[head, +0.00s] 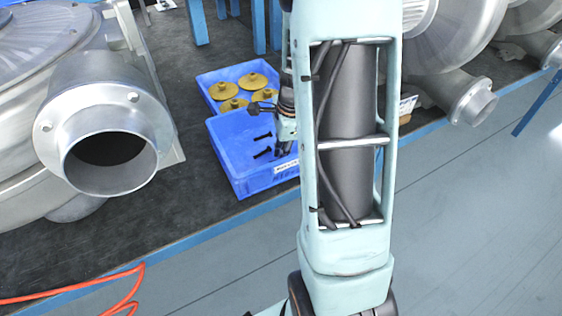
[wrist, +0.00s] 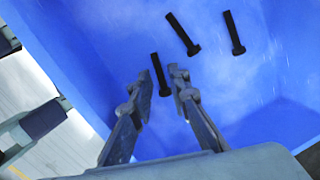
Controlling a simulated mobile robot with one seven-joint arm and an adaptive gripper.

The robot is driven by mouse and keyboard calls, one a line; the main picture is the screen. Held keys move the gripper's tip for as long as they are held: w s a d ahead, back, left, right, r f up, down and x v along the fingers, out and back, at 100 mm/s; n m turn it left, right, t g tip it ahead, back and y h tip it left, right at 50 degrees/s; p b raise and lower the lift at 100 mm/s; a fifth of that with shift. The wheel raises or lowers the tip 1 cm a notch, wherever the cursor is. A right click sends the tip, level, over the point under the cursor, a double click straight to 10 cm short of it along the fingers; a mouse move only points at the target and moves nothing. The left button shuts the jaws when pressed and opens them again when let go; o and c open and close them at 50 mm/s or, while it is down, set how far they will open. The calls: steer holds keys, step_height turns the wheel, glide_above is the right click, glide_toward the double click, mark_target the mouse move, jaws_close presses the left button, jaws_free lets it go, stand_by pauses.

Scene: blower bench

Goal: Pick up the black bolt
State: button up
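Three black bolts lie in the blue bin (head: 232,146). In the wrist view, one black bolt (wrist: 160,75) shows between my fingertips, a second bolt (wrist: 183,34) lies beyond them, and a third bolt (wrist: 234,33) is to the right. The head view shows two of them, an upper bolt (head: 263,136) and a lower bolt (head: 263,154). My gripper (wrist: 163,76) is open over the bin, pointing down into it, with a gap between its fingers. It also shows in the head view (head: 263,108), partly hidden by my arm. I cannot tell how far the fingertips are above the nearest bolt.
A second blue bin (head: 207,84) behind holds several yellow-brass flanged parts (head: 254,82). A large metal blower (head: 105,130) stands on the left, and more blowers (head: 470,95) stand on the right. An orange hose (head: 75,290) lies at lower left.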

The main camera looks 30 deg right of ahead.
steer(key=shift+f, duration=0.2)
jaws_close()
